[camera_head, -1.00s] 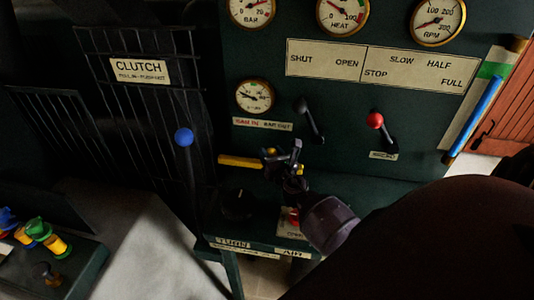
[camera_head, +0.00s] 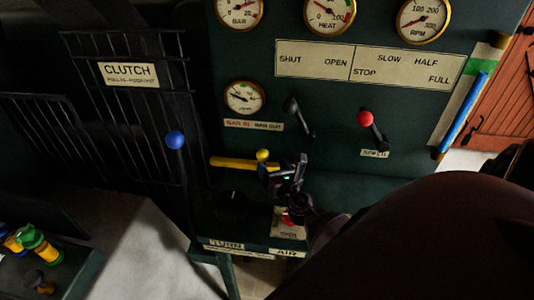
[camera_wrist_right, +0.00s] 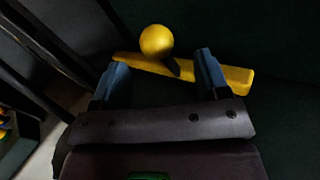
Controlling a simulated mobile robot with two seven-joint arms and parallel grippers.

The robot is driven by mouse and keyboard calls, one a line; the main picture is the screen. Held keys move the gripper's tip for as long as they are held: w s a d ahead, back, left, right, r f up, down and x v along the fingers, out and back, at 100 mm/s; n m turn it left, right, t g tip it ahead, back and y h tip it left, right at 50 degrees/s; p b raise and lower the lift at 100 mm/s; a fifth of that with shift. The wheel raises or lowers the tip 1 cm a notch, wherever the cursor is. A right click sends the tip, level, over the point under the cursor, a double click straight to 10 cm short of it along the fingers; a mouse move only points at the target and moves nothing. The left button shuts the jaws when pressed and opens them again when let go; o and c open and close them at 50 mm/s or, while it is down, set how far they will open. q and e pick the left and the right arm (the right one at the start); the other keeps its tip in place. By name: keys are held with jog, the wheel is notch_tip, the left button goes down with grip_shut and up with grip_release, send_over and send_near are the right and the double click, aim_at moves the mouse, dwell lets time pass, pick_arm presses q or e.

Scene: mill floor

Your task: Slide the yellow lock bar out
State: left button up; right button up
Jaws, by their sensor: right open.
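The yellow lock bar (camera_head: 232,162) lies across the lower part of the dark green panel, with a yellow ball knob (camera_head: 262,155) on a short dark stem. In the right wrist view the bar (camera_wrist_right: 238,78) runs across just beyond my fingertips, and the knob (camera_wrist_right: 157,41) shows between and beyond them. My right gripper (camera_wrist_right: 158,68) is open and empty, its two blue-grey fingers on either side of the knob's stem. In the head view my right gripper (camera_head: 283,168) covers the bar's right part. I cannot tell whether the fingers touch the bar. My left gripper is not in view.
A blue-knobbed clutch lever (camera_head: 175,141) stands left of the bar. A black lever (camera_head: 299,117) and a red-knobbed lever (camera_head: 367,120) are above it. A small ledge with a black knob (camera_head: 232,207) and a red button (camera_head: 290,217) lies below.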

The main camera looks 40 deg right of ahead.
jog(key=shift+v, duration=2.3)
